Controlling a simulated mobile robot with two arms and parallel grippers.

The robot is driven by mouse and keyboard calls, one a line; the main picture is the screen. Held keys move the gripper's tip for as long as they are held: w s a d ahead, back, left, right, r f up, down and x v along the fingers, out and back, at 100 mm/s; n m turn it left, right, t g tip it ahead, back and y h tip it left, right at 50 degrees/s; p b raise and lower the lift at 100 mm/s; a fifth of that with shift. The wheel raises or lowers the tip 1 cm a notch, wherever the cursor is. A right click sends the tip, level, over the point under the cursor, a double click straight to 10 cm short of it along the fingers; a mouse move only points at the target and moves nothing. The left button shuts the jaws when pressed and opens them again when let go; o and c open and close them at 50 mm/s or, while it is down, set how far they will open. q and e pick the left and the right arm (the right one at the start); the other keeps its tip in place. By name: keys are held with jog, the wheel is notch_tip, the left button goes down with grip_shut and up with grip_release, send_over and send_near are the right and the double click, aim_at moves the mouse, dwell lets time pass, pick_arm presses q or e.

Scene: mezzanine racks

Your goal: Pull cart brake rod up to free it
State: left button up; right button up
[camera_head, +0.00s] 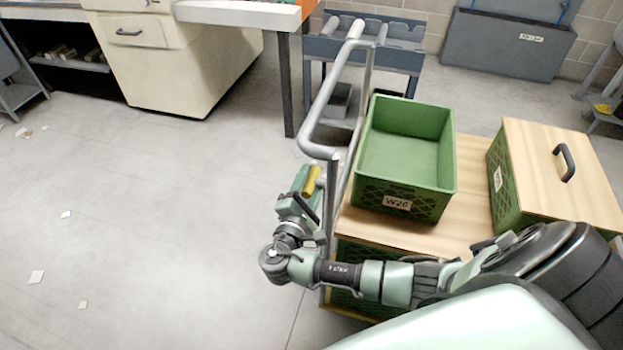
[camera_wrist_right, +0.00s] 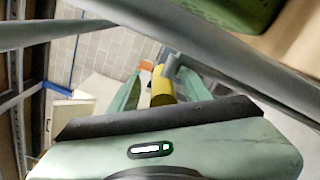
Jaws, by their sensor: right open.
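The cart (camera_head: 440,238) has a wooden deck and a grey tubular push handle (camera_head: 322,105) on its left side. A short yellow grip (camera_head: 312,180), which looks like the brake rod's end, shows beside the base of the handle. My right gripper (camera_head: 304,190) is at this yellow grip, outside the cart's left edge. In the right wrist view the yellow grip (camera_wrist_right: 162,88) appears between the two open green fingers, with a grey tube behind it. I cannot tell whether either finger touches it. The rod's lower part is hidden. My left gripper is not in view.
An open green crate (camera_head: 405,190) marked W26 and a green crate with a wooden lid (camera_head: 550,165) stand on the cart. A blue-grey roller rack (camera_head: 365,50) is behind, and a cream cabinet (camera_head: 175,60) stands at back left. The floor (camera_head: 150,220) on the left is clear except paper scraps.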

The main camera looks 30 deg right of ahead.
jog(key=v, duration=0.7)
jog(key=shift+b, duration=0.45)
